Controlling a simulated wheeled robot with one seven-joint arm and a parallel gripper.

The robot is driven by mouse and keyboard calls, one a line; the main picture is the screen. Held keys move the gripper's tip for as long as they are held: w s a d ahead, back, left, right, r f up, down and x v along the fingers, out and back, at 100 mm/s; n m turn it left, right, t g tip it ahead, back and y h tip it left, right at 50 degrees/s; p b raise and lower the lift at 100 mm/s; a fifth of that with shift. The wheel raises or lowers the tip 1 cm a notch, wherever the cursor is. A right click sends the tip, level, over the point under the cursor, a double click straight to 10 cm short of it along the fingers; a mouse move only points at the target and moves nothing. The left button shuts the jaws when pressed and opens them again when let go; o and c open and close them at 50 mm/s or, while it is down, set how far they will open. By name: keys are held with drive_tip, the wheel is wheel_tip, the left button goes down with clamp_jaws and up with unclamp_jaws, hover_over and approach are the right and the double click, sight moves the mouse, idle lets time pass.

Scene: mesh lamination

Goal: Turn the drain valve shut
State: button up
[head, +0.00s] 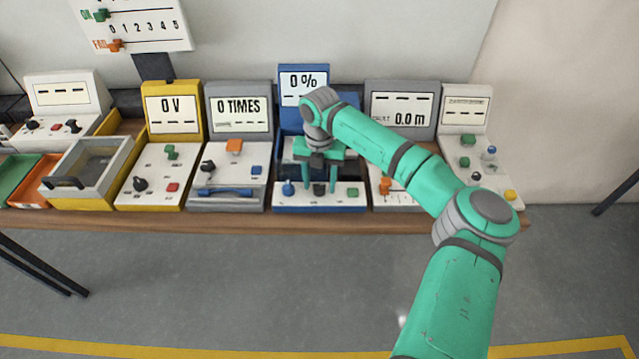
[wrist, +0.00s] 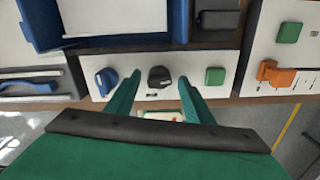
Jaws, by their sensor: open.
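The blue device reading "0 %" (head: 302,82) has a white front panel with a blue knob (head: 288,188), a black knob (wrist: 159,77) and a green square button (head: 352,192). No label shows which of these is the drain valve. My gripper (head: 320,190) is open over this panel, fingers pointing down. In the wrist view, the tips of my gripper (wrist: 159,76) lie either side of the black knob, with gaps on both sides. The blue knob (wrist: 105,80) is just left of the left finger. I cannot tell the height of the tips above the panel.
A grey "0 TIMES" device (head: 237,115) stands to the left, and a grey "0.0 m" device (head: 402,108) with an orange handle (head: 385,186) to the right. A yellow "0 V" device (head: 172,108) is farther left. All stand on a wooden bench (head: 240,220) with a clear front edge.

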drive_tip(key=shift+f, duration=0.45)
drive_tip(key=shift+c, duration=0.3)
drive_tip(key=c, duration=0.9)
